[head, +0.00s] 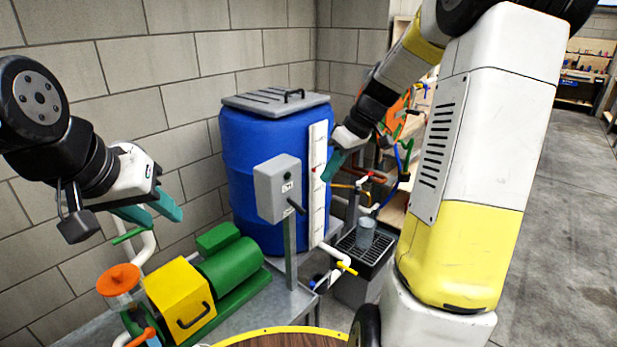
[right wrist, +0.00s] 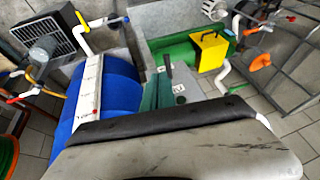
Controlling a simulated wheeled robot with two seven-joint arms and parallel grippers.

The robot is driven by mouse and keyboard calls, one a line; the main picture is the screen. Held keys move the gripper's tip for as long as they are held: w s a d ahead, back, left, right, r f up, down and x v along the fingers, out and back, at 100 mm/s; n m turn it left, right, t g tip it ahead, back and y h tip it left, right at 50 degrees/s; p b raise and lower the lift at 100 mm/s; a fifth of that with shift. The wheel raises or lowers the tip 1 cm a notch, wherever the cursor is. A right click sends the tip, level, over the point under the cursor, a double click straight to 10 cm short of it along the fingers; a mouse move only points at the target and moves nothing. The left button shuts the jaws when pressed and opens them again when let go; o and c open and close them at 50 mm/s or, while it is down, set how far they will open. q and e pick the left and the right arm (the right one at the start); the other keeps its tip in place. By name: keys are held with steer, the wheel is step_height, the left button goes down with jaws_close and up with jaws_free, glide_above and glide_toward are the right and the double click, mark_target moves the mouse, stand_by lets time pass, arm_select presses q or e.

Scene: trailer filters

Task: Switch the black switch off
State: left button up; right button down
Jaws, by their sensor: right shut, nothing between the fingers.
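The black switch (head: 296,206) is a short black lever on the side of a grey box (head: 275,188), which stands on a post in front of the blue barrel. In the head view the lever slants down to the right. In the right wrist view the lever (right wrist: 168,62) shows just past the fingertips, beside the grey box (right wrist: 188,88). My right gripper (head: 328,173) is shut and empty, above and right of the lever; I see no clear contact. Its teal fingers (right wrist: 157,92) show close together. My left gripper (head: 152,212) is open and empty at the left, over the pump.
The blue barrel (head: 255,150) with a white strip (head: 318,185) stands behind the box. A yellow and green pump (head: 180,298) sits at lower left. White pipes with a yellow valve (head: 346,267) and a black drain tray (head: 362,250) lie right of the box. The floor at right is clear.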

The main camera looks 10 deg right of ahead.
steer(key=s+d+r, duration=0.1)
steer(key=d, duration=0.1)
steer(key=s+d+r, duration=0.1)
steer(key=r, duration=0.1)
steer(key=shift+s+d+r, duration=0.25)
steer(key=shift+s+d, duration=0.05)
steer(key=shift+d, duration=0.05)
